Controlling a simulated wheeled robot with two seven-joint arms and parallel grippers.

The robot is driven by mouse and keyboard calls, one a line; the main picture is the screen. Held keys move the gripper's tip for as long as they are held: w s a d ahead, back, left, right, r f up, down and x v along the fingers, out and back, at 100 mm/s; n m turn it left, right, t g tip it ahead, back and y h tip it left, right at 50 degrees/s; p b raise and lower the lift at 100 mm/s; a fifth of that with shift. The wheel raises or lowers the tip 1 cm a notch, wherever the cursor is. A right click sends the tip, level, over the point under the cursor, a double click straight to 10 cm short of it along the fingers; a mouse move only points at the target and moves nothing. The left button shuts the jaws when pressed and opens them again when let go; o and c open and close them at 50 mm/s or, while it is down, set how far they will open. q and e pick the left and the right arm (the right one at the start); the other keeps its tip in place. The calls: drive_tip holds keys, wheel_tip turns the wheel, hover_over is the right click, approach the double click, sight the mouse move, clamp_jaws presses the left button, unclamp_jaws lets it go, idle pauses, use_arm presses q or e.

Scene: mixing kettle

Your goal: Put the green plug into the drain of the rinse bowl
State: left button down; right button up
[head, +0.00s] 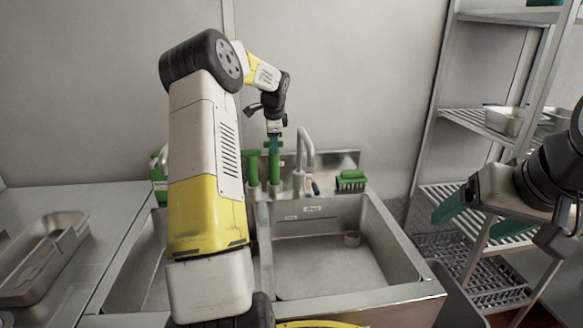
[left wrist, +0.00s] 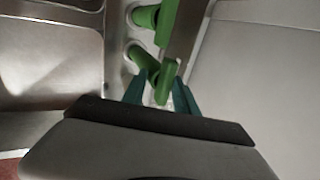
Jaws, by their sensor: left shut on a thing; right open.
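The left bowl (head: 135,270) is partly hidden by my arm. My right gripper (head: 495,220) is open and empty at the right.
A grey tap (head: 305,150) rises just right of the held plug. A green brush (head: 350,180) sits on the back ledge. A metal tray (head: 45,255) lies on the left counter. Wire shelving (head: 470,125) with pans stands at the right.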

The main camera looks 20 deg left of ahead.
use_arm(q)
drive_tip(key=shift+r, duration=2.05)
